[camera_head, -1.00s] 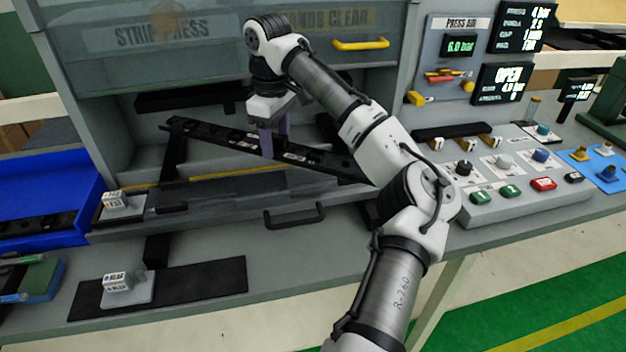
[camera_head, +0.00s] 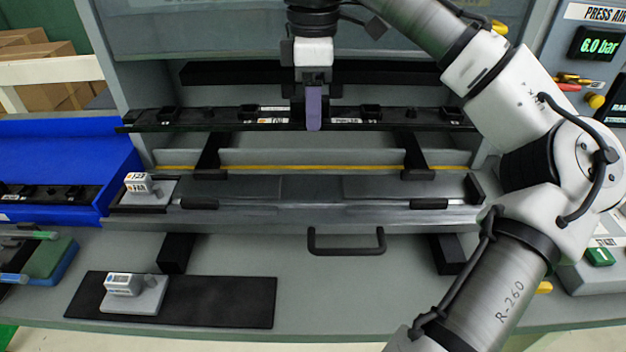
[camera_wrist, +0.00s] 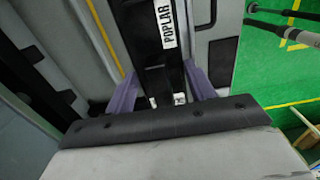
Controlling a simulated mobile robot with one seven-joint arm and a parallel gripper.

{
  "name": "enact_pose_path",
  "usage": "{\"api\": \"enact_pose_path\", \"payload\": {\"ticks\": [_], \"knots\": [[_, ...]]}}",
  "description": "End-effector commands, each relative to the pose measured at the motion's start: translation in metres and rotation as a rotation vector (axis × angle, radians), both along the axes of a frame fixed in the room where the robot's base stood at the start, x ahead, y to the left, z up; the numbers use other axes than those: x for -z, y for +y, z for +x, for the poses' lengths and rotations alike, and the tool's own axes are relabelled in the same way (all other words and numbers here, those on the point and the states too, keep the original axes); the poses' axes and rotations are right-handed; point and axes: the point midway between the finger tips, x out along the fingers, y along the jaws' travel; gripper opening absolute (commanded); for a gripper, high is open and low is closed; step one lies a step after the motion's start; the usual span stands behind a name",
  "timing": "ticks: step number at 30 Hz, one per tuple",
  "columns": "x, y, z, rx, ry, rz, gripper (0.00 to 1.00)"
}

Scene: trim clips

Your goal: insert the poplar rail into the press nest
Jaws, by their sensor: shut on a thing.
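The poplar rail (camera_head: 220,119) is a long black bar with raised blocks and white labels. It runs nearly level across the press opening. My gripper (camera_head: 313,118) is shut on it near its middle, purple fingers either side. The press nest (camera_head: 310,188) appears to be the grey bed below and in front of the rail, with black supports and end pieces. In the head view the rail appears above and behind this bed; the exact gap cannot be told.
A handle (camera_head: 346,240) sticks out at the bed's front. A blue bin (camera_head: 70,150) with black parts stands at left. A labelled block stands on a black mat (camera_head: 225,300) at front left. A dark bar (camera_head: 230,73) crosses the press behind the rail. The press walls flank the opening.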

Motion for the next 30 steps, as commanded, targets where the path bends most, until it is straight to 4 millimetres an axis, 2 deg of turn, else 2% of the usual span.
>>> {"api": "enact_pose_path", "payload": {"ticks": [1, 9, 12, 19, 25, 30], "knots": [[0.016, 0.001, -0.001, -0.004, 0.003, 0.005, 0.22], [0.083, -0.001, 0.0, 0.004, -0.001, -0.002, 0.22], [0.101, 0.0, 0.0, 0.004, -0.001, 0.0, 0.22], [0.122, 0.0, 0.0, 0.004, -0.002, 0.0, 0.22], [0.15, 0.0, 0.0, 0.004, -0.002, 0.0, 0.22], [0.155, 0.0, 0.001, 0.004, -0.004, 0.001, 0.22]]}}
